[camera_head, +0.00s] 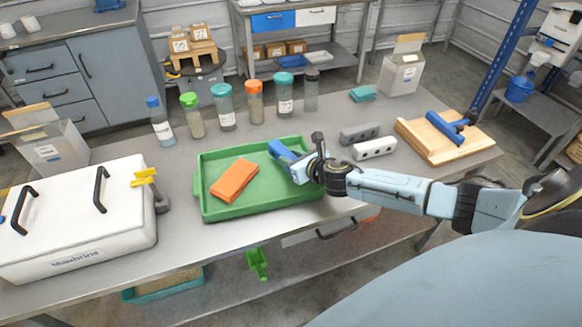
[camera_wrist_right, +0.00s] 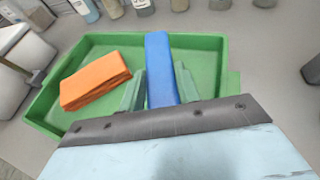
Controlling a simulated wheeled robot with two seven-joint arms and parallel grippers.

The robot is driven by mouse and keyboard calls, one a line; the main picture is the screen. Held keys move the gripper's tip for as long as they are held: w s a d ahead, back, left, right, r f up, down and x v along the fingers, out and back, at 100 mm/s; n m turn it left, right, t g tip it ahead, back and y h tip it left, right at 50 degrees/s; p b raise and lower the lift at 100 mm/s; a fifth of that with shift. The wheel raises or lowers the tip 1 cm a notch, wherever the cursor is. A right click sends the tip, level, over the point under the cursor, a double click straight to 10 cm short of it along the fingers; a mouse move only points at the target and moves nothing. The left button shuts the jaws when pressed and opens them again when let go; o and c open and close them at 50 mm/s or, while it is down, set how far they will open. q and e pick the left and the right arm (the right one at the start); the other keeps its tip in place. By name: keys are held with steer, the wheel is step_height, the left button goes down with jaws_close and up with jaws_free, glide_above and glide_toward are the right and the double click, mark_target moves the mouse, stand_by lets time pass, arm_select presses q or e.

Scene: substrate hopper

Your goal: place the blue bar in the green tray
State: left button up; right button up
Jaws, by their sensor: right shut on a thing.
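The green tray (camera_head: 208,208) lies on the grey table, with an orange block (camera_head: 235,181) in its left part. My right gripper (camera_head: 287,158) is over the right part of the tray and is shut on the blue bar (camera_head: 280,150). In the right wrist view the blue bar (camera_wrist_right: 158,66) stands out between the two fingers (camera_wrist_right: 160,90), over the tray (camera_wrist_right: 95,45). The orange block (camera_wrist_right: 95,80) is to its left, apart from it. I cannot tell whether the bar touches the tray floor. My left gripper is not in view.
A white lidded box (camera_head: 80,225) stands at the left. Several bottles (camera_head: 223,106) stand in a row behind the tray. A grey block (camera_head: 360,132) and a white block with holes (camera_head: 375,148) lie right of it, before a wooden board (camera_head: 440,142) with a blue-handled tool (camera_head: 447,127).

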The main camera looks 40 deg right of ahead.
steer(key=shift+f+b, duration=0.35)
steer(key=shift+f, duration=0.9)
steer(key=shift+f, duration=0.15)
steer(key=o, duration=1)
steer(key=shift+o, duration=0.2)
steer(key=shift+r, duration=0.2)
steer(key=p+v, duration=0.1)
steer(key=v, duration=1.1)
steer(key=shift+p, duration=0.35)
steer(key=shift+f, duration=0.1)
